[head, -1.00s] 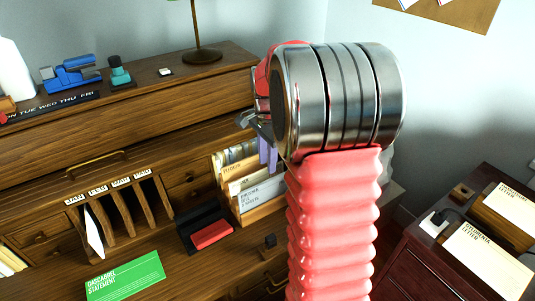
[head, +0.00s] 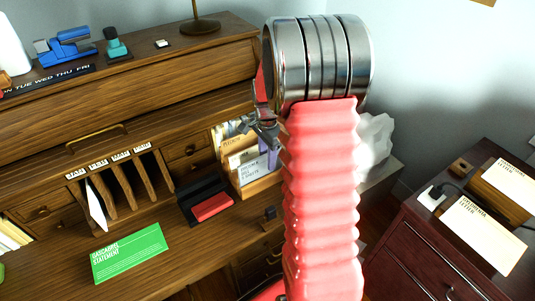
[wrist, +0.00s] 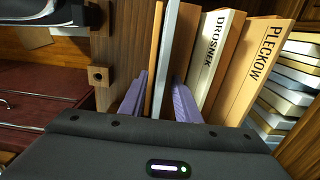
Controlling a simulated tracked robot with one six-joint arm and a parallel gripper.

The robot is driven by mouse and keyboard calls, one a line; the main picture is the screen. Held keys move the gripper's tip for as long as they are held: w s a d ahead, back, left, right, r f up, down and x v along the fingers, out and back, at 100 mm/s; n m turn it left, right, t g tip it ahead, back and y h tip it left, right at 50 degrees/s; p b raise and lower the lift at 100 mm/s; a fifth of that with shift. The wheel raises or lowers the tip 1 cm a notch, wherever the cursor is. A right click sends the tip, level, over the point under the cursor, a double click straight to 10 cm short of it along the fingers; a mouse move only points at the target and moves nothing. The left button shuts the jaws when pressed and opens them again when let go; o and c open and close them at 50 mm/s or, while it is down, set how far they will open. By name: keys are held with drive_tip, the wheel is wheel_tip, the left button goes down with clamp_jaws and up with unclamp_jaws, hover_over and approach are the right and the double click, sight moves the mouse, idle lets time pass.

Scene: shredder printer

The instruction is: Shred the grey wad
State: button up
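No object in view is clearly the grey wad. A white-grey crumpled mass (head: 375,145) shows behind my red arm in the head view, partly hidden; I cannot tell whether it is the wad. My gripper (head: 266,150) is beside the upright folders (head: 240,160) at the right end of the desk. I cannot tell whether the fingers touch any folder.
The wooden desk (head: 190,235) holds a green statement card (head: 130,253), a black and red item (head: 208,203) and upright letter slots (head: 125,185). A dark red cabinet (head: 425,245) with letters (head: 485,235) stands right. The desk's front area is mostly clear.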

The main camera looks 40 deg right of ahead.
drive_tip(key=shift+c, duration=0.6)
clamp_jaws()
drive_tip(key=shift+r, duration=1.15)
wheel_tip(320, 180, up, 10)
drive_tip(key=shift+r, duration=0.2)
idle(0.7)
